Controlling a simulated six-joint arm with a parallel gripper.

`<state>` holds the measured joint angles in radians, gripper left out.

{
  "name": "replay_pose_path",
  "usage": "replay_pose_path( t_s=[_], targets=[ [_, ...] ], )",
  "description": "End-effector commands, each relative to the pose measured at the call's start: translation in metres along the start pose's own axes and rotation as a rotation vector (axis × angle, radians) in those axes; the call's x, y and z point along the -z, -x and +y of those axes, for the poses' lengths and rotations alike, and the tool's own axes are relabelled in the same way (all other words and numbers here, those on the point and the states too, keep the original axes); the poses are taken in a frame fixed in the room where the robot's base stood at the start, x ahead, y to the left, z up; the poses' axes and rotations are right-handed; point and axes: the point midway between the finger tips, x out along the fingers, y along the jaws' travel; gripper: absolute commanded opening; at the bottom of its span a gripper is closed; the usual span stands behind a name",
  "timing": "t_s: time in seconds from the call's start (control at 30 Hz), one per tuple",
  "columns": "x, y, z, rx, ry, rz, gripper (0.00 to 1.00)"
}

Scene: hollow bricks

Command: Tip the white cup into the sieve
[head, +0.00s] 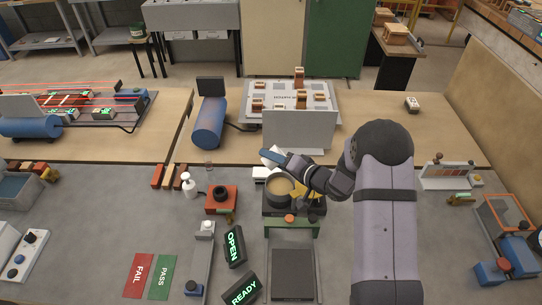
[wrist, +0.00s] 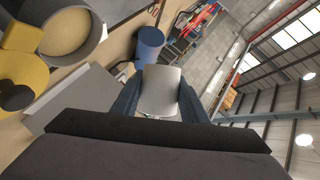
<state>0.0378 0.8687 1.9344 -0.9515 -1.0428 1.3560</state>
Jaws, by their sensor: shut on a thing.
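My gripper (head: 277,158) is shut on the white cup (head: 268,154), just behind and above the sieve. In the wrist view the cup (wrist: 160,90) sits between the two blue fingers (wrist: 157,100). The wrist view is strongly rolled, with the ceiling at the right, and the cup looks tilted over. Its contents cannot be seen. The sieve (head: 279,203) is a round dark-rimmed ring with a tan inside, standing on a dark stand. In the wrist view its grey rim (wrist: 88,52) shows at upper left, apart from the cup.
A yellow part (head: 312,213) is beside the sieve. A grey upright panel (head: 297,132) stands behind. OPEN (head: 234,246) and READY (head: 240,290) signs lie in front.

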Motion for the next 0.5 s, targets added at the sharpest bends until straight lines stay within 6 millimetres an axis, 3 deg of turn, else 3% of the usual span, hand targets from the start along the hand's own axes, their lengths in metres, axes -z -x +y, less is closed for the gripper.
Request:
replay_pose_path(
  t_s=[0.27, 0.5],
  targets=[
    [0.0, 0.0, -0.004, -0.02, 0.051, 0.007, 0.15],
    [-0.001, 0.001, -0.014, -0.087, 0.217, 0.029, 0.15]
  ],
)
